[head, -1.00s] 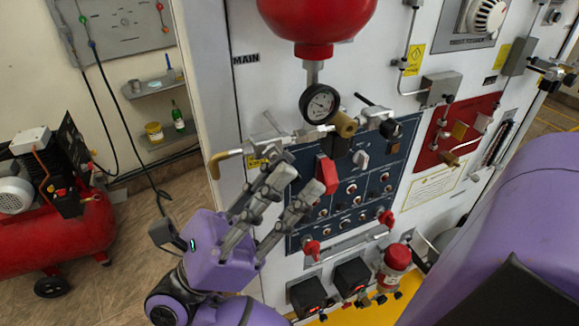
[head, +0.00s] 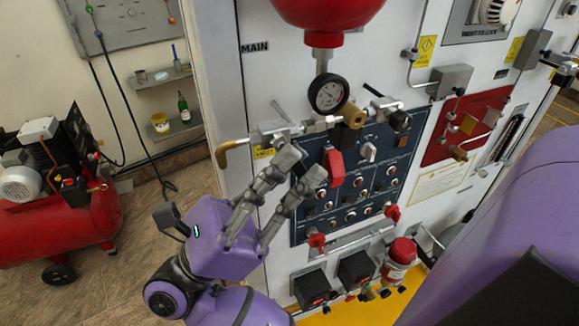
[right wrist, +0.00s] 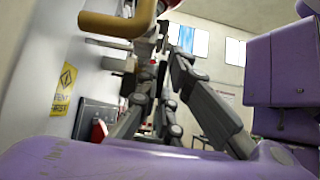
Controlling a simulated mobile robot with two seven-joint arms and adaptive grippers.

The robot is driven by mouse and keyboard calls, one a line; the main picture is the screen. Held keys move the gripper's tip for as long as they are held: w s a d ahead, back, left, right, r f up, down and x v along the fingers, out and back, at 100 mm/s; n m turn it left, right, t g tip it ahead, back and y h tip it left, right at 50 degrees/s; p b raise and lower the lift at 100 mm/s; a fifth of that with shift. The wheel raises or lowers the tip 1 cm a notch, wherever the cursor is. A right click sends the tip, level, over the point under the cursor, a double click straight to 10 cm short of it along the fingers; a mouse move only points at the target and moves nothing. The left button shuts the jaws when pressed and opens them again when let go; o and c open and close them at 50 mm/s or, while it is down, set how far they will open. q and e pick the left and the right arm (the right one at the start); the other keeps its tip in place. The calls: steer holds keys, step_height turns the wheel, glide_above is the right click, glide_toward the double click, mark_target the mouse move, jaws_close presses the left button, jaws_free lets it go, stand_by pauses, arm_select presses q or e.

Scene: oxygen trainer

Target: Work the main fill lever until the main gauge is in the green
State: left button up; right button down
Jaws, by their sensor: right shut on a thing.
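The main gauge (head: 328,93), a round dial with a black rim, sits below the red vessel (head: 325,12) near the MAIN label. Its needle is too small to read. A red lever (head: 335,167) hangs below the brass valve body (head: 352,115). My right gripper (head: 301,165) comes from the lower left, fingertips beside the red lever's left edge. It appears shut on this lever, but the contact is partly hidden. The right wrist view also shows its fingers (right wrist: 172,65), with the contact unclear. My left gripper is not in view.
A brass outlet pipe (head: 229,152) juts left above my right gripper. A thin grey lever (head: 280,111) stands over the fingers. The blue panel (head: 385,155) carries several knobs. A red compressor (head: 60,230) stands on the floor at left; floor between is open.

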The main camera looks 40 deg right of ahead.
arm_select(q)
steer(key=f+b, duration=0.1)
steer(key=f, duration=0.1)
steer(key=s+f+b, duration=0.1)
steer(key=b, duration=0.1)
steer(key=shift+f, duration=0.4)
arm_select(e)
steer(key=y, duration=0.1)
steer(key=a+t+y, duration=0.1)
steer(key=y, duration=0.1)
steer(key=a+y, duration=0.1)
steer(key=y, duration=0.1)
steer(key=shift+w+t, duration=0.2)
steer(key=shift+t, duration=0.2)
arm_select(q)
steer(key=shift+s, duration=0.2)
arm_select(e)
steer(key=c, duration=1.9)
jaws_free()
steer(key=shift+a, duration=0.1)
steer(key=v, duration=0.7)
steer(key=shift+a, duration=0.15)
